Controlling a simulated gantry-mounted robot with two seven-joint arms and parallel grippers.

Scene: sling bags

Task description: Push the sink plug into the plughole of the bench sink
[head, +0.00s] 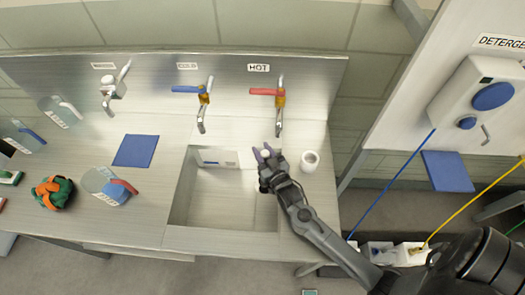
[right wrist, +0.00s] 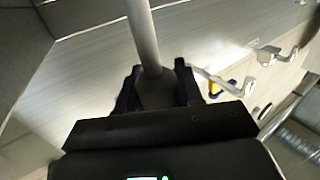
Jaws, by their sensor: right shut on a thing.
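The bench sink (head: 180,205) is a rectangular steel basin in the middle of the worktop, in the head view. My right gripper (head: 265,154) is over the back right part of the basin, near its right rim. It is shut on a pale grey rod-like thing, seen as a small light spot between the fingertips. In the right wrist view my right gripper (right wrist: 158,90) has its dark fingers either side of this grey rod (right wrist: 143,35), which runs to the top edge. I cannot tell whether it is the sink plug. No plughole can be made out. My left gripper is out of view.
A hot tap (head: 280,115) and cold tap (head: 203,105) stand behind the sink. A white round cup-like thing (head: 310,161) stands right of it. A blue pad (head: 135,150), clear jug (head: 108,187) and green-orange cloth (head: 52,193) lie left. The front of the basin is clear.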

